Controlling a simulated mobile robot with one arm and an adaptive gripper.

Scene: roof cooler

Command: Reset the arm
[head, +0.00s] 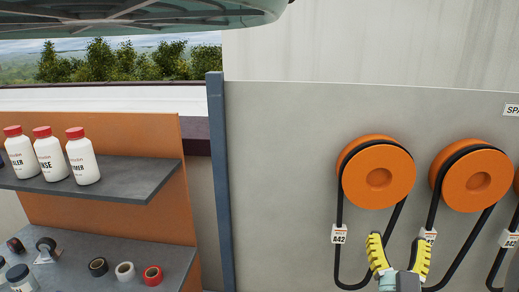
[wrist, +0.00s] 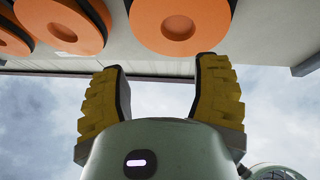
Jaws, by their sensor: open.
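My gripper (head: 399,258) shows at the bottom right of the head view, with its two yellow ridged fingers pointing up and spread apart. It is open with nothing between the fingers. In the wrist view the gripper (wrist: 156,95) is also open and empty, with sky behind it. It is in front of the grey wall panel (head: 280,180), below and between two orange pulleys. In the head view, its right finger partly covers a belt tag.
Black belts hang from the orange pulleys (head: 379,178) and (head: 477,182), with a white tag marked A42 (head: 339,234). At left, a shelf (head: 120,187) holds white bottles (head: 82,160); tape rolls (head: 125,271) lie below. A blue post (head: 219,180) stands between.

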